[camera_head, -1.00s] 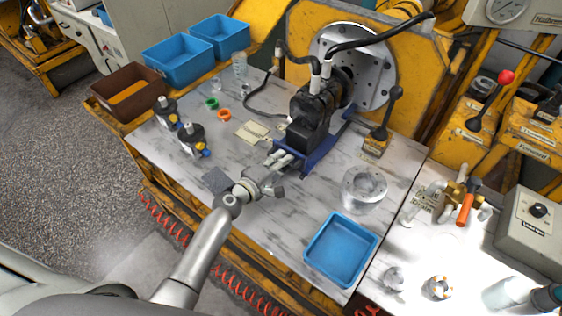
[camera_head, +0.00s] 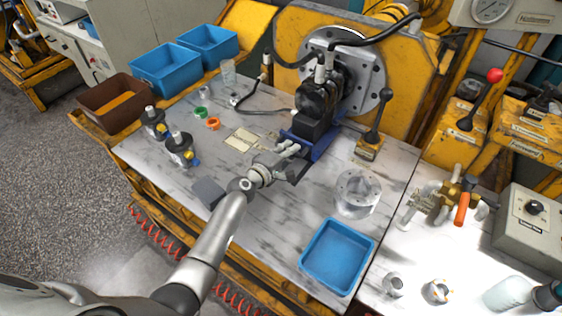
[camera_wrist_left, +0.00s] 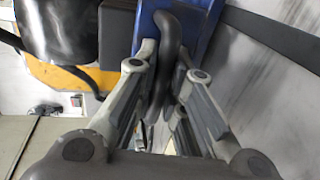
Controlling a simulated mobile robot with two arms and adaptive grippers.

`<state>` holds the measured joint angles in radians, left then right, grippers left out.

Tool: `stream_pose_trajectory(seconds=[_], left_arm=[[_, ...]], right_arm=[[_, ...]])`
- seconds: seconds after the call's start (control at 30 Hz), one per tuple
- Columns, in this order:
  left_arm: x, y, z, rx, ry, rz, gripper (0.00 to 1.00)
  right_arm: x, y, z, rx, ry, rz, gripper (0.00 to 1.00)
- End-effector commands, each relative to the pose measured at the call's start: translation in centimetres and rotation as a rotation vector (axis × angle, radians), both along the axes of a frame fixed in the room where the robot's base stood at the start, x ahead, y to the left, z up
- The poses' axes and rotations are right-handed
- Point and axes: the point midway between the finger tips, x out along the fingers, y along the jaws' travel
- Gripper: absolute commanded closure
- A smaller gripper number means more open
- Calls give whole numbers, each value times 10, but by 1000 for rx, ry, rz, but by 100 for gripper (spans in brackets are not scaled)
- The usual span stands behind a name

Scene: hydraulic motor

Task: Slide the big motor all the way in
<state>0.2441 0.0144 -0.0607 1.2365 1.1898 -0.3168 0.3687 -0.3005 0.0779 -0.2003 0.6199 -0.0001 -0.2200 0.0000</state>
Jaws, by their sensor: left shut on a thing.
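The big motor (camera_head: 314,98) is a black block on a blue sliding carriage (camera_head: 322,148), set against or very near the round metal plate (camera_head: 372,92); hoses hide the exact gap. My left gripper (camera_head: 288,164) is at the carriage's near end. In the left wrist view, my left gripper (camera_wrist_left: 167,75) is shut on a dark curved handle (camera_wrist_left: 168,28) in front of the blue carriage (camera_wrist_left: 205,20). The black motor body (camera_wrist_left: 62,30) shows beside it. My right gripper is out of view.
A lever (camera_head: 373,130) stands right of the carriage. A clear round part (camera_head: 357,192) and a blue tray (camera_head: 338,254) lie on the near right of the table. Small pumps (camera_head: 180,148) stand at left. Black hoses (camera_head: 370,38) arch over the motor.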

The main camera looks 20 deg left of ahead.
Motion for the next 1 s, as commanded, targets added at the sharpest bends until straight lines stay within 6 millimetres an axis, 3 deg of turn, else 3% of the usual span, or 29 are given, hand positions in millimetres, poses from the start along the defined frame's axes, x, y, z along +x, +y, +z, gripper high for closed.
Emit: stream_pose_trajectory(seconds=[0.33, 0.37, 0.53, 1.0], left_arm=[[5, -2, 2, 0, -2, 1, 100], [5, -2, 2, -1, -3, 1, 88], [5, -2, 2, 0, -2, 1, 66], [-3, 1, 1, 0, 1, 0, 66]], right_arm=[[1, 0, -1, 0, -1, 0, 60], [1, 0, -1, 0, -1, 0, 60], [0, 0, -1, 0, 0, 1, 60], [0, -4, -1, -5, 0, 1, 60]])
